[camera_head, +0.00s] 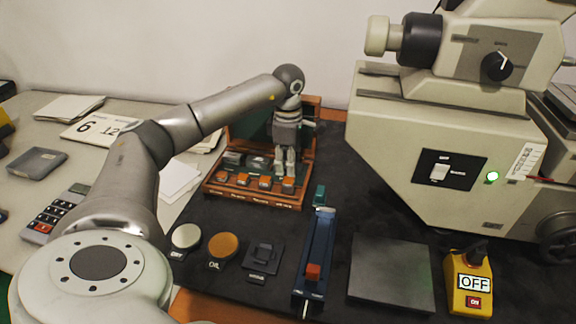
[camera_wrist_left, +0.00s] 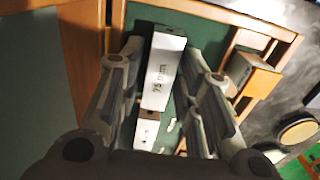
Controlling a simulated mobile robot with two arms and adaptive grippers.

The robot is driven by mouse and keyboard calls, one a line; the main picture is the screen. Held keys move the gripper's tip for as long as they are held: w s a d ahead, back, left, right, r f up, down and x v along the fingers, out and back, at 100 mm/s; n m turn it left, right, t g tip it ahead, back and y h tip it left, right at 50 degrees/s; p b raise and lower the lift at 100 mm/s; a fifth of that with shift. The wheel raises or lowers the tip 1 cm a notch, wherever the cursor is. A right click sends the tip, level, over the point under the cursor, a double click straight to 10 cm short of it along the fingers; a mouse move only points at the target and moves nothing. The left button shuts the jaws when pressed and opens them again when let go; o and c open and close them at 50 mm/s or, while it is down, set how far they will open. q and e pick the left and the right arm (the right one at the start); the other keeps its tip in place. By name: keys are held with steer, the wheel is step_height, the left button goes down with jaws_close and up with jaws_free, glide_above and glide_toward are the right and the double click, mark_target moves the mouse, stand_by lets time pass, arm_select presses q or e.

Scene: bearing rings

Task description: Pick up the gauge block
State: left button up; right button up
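The gauge block (camera_wrist_left: 163,72) is a pale block marked "75 mm" in the left wrist view. It sits in the green-lined wooden case (camera_head: 238,195). My left gripper (camera_head: 286,172) points down into the right part of this case. In the left wrist view, the fingers (camera_wrist_left: 163,50) are open, one on each side of the block, with narrow gaps at its sides. I cannot tell the block apart behind the fingers in the head view. A smaller pale block (camera_wrist_left: 146,132) lies nearer the palm in the wrist view. My right gripper is not in view.
Grey blocks (camera_head: 234,158) and several orange-topped pieces (camera_head: 265,182) stand in the case close to my fingers. The raised lid (camera_head: 251,130) is behind. A large beige machine (camera_head: 400,150) stands to the right. A blue slide fixture (camera_head: 318,245) is in front.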

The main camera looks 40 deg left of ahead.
arm_select(q)
jaws_close()
steer(key=shift+r, duration=0.15)
